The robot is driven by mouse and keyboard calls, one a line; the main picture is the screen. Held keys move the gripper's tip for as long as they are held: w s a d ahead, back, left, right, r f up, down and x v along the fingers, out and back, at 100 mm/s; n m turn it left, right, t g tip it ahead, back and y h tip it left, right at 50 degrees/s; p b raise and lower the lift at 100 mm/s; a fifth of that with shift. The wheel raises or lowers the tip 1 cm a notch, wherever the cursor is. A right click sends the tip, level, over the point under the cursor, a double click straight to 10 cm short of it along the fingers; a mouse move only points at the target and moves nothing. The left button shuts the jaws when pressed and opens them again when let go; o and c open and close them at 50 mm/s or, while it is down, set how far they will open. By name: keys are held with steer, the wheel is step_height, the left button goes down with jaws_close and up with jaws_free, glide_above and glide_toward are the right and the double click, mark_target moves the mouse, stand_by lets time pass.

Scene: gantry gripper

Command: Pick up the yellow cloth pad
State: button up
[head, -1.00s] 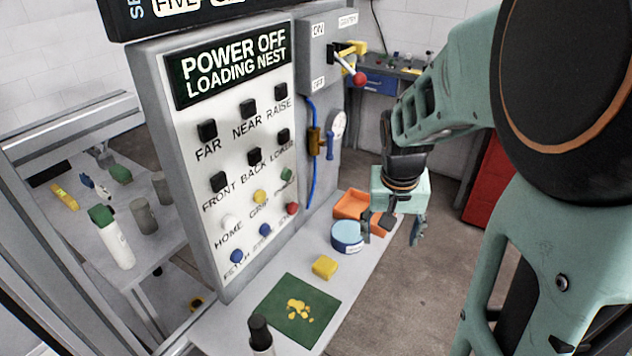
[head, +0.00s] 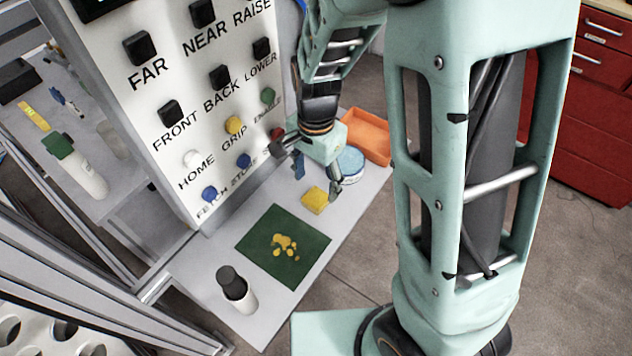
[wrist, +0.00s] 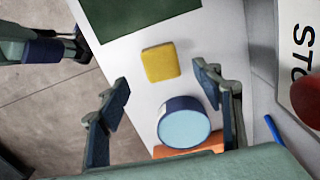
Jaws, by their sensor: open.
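The yellow cloth pad (head: 315,200) lies on the pale shelf below the button panel, between the green mat and a round blue tin. In the wrist view the pad (wrist: 160,62) lies flat, ahead of and roughly between my fingers. My gripper (head: 318,172) hangs above the shelf close to the pad in the head view. The pad is clear of both fingers.
The blue tin (head: 352,170) and an orange tray (head: 367,138) stand beyond the pad. A green mat (head: 262,222) with yellow pieces and a black-capped bottle (head: 236,290) are nearer. The button panel (head: 150,100) rises along the shelf's left side.

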mark_target(316, 196)
steer(key=shift+w+f, duration=0.1)
steer(key=shift+f, duration=3.3)
steer(key=c, duration=1.1)
steer(key=shift+c, duration=0.2)
steer(key=shift+r, duration=0.2)
